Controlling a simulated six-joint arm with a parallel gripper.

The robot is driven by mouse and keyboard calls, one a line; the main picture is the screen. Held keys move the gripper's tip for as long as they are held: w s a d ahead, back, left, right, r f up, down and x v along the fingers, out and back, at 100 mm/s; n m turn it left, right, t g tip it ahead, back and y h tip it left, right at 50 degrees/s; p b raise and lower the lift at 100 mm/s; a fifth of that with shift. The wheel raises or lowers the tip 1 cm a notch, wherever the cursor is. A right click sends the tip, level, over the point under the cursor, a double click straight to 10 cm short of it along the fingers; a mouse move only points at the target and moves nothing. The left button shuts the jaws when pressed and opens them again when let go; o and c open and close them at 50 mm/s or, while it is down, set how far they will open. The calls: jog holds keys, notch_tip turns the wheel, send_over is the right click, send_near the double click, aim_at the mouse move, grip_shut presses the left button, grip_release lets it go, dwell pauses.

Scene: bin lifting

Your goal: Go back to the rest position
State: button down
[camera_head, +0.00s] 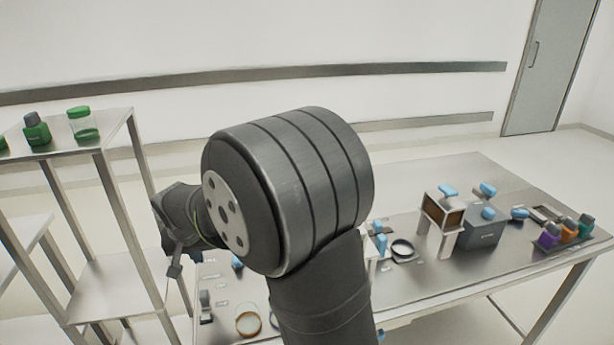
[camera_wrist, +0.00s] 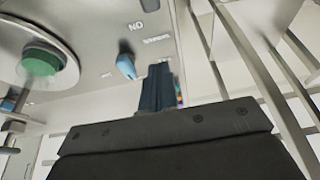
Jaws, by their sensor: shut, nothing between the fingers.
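My gripper (camera_wrist: 157,88) shows in the wrist view as dark fingers close together, with nothing between them. In the head view my gripper (camera_head: 174,268) is small and dark, hanging beside the shelf's right side, partly hidden by my own arm. My arm is folded in the middle of the picture and covers the left part of the table. The gripper touches nothing that I can make out.
The steel table (camera_head: 465,270) at right carries a grey box (camera_head: 482,229), a small stand (camera_head: 441,212) and coloured bottles (camera_head: 567,231). A black ring (camera_head: 402,250) lies on it.

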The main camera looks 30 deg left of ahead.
jog(key=x, duration=0.8)
jog(key=shift+w+a+f, duration=0.15)
jog(key=shift+w, duration=0.05)
jog(key=shift+w+a+f, duration=0.25)
jog(key=shift+f, duration=0.2)
jog(key=shift+w+a, duration=0.2)
jog(key=shift+r, duration=0.1)
